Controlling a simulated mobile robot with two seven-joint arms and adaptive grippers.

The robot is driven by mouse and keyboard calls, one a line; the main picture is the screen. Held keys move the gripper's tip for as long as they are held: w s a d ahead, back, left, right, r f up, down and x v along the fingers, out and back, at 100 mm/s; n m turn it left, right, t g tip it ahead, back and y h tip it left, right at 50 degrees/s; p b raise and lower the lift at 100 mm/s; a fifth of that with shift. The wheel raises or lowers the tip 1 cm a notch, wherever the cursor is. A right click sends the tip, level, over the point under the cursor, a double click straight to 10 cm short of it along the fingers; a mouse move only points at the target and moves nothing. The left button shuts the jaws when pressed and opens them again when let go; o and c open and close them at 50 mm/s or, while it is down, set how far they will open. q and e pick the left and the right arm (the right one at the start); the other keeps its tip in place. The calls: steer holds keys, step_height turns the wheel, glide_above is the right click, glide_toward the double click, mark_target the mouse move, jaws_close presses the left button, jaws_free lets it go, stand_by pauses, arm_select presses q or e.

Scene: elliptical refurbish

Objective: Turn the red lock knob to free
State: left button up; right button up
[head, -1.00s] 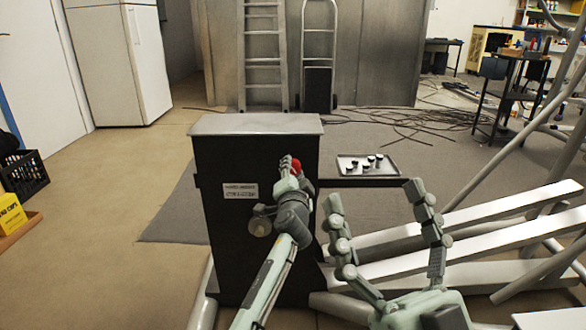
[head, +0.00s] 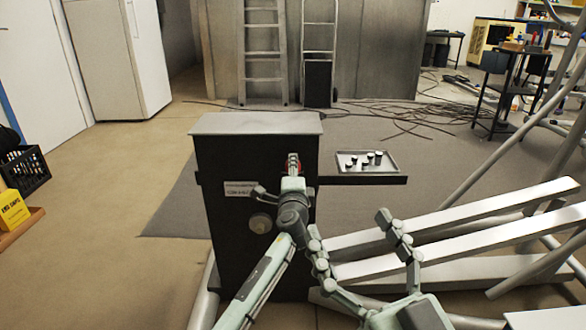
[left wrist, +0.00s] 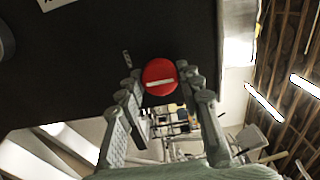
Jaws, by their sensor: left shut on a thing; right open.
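The red lock knob (left wrist: 160,77) is a round red disc with a white bar across its face, on the dark front of a cabinet (head: 232,232). The white bar lies nearly level in the left wrist view. The left gripper's fingers (left wrist: 162,82) are shut on the knob, one on each side. My right gripper (head: 348,224) is open and empty, with spread fingers, to the right of the cabinet.
White sloping beams (head: 450,225) lie close to my right gripper. Cables lie on the floor behind.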

arm_select(q)
steer(key=shift+r, duration=0.15)
arm_select(e)
steer(key=shift+f, duration=0.1)
arm_select(q)
steer(key=o, duration=1.2)
steer(key=shift+c, duration=0.2)
arm_select(e)
steer(key=shift+w, duration=0.1)
